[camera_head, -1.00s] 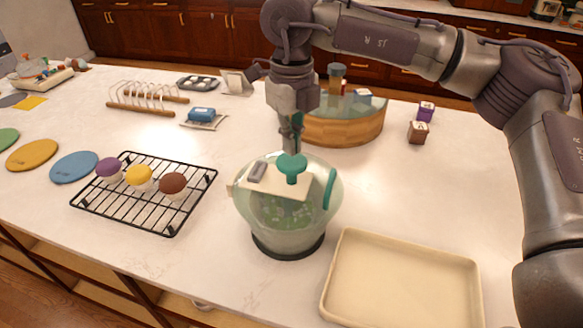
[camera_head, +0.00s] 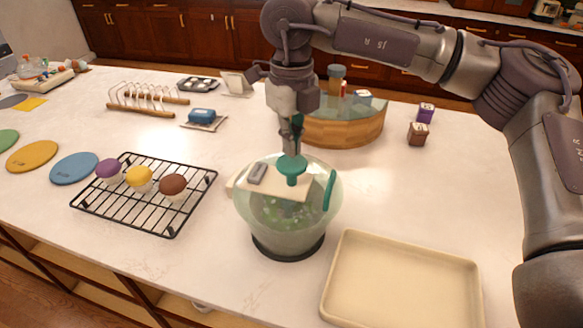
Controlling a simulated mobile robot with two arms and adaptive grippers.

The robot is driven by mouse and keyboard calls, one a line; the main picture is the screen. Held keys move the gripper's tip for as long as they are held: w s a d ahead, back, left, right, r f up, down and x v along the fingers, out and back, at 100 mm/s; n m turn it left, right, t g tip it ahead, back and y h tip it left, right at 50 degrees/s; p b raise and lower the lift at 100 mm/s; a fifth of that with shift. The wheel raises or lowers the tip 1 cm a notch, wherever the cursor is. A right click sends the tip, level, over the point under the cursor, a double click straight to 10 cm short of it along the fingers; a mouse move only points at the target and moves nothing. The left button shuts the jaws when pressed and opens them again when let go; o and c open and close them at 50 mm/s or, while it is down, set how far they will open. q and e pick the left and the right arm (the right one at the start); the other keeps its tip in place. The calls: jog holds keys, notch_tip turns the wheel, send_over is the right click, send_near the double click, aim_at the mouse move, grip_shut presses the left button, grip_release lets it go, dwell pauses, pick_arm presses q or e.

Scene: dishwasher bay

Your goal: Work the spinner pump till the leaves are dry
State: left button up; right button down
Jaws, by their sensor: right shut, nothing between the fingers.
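The salad spinner (camera_head: 290,238) is a clear bowl on a dark base, standing upright on the white counter. Green leaves (camera_head: 280,211) show blurred through the bowl wall. My right gripper (camera_head: 292,148) points straight down, shut and empty, with its fingertips at the top of the knob, seemingly touching it. My left gripper is not in view.
A beige tray (camera_head: 402,282) lies close to the spinner's right. A black wire rack (camera_head: 150,212) with three cupcakes stands to its left. A round wooden container (camera_head: 342,128) is behind.

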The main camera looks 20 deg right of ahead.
aim_at(292, 162)
jog(key=shift+f, duration=0.1)
jog(key=shift+f+b, duration=2.25)
jog(key=shift+f, duration=0.35)
jog(key=shift+r+p, duration=1.65)
jog(key=shift+r, duration=1.05)
jog(key=shift+f+b, duration=2.2)
jog(key=shift+f, duration=0.65)
jog(key=shift+r+p, duration=1.8)
jog(key=shift+r, duration=1.05)
jog(key=shift+f, duration=0.1)
